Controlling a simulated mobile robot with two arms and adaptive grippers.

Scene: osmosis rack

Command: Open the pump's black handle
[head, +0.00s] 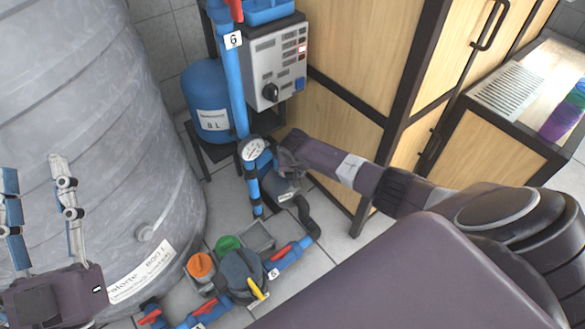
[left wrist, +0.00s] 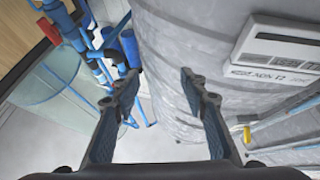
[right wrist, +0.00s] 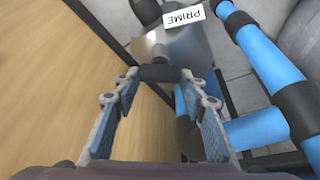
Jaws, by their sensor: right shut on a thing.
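The grey pump (head: 283,187) stands low between the blue pipe and the wooden cabinet. In the right wrist view its metallic body (right wrist: 182,50) carries a PRIME label (right wrist: 184,17). The pump's short black handle (right wrist: 158,73) lies crosswise between my right fingertips. My right gripper (head: 284,158) is shut on this handle, which the gripper mostly hides in the head view; the fingertips also show in the right wrist view (right wrist: 159,82). My left gripper (head: 33,170) is open and empty in front of the big grey tank, at the far left; it also shows in the left wrist view (left wrist: 160,80).
A pressure gauge (head: 253,149) and blue pipe (head: 236,95) stand just left of my right gripper. A control box (head: 275,64) hangs above. The grey tank (head: 110,130) fills the left. Valves with an orange cap (head: 201,266) lie low in front. The wooden cabinet (head: 362,60) bounds the right.

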